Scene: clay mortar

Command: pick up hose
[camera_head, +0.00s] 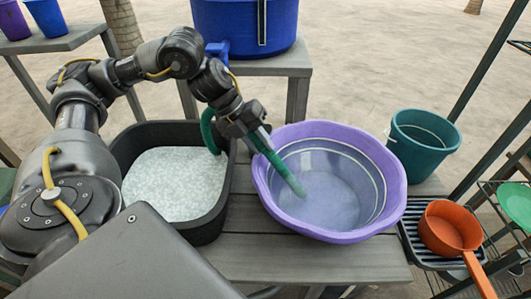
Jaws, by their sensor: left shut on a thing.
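The green hose (283,172) runs from behind my left gripper down to the right. Its free end is over the inside of the purple basin (394,170). Another stretch of the hose curves down on the left of the gripper to the edge of the black tub. My left gripper (255,138) is shut on the hose, above the left rim of the basin. The exact contact of the fingers is hard to make out. My right gripper is not in view.
A black tub (206,228) of pale granules stands left of the basin on the grey wooden table (255,245). A teal bucket (422,150) and an orange pot (448,228) are on the right. A blue barrel (235,28) stands on the stand behind.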

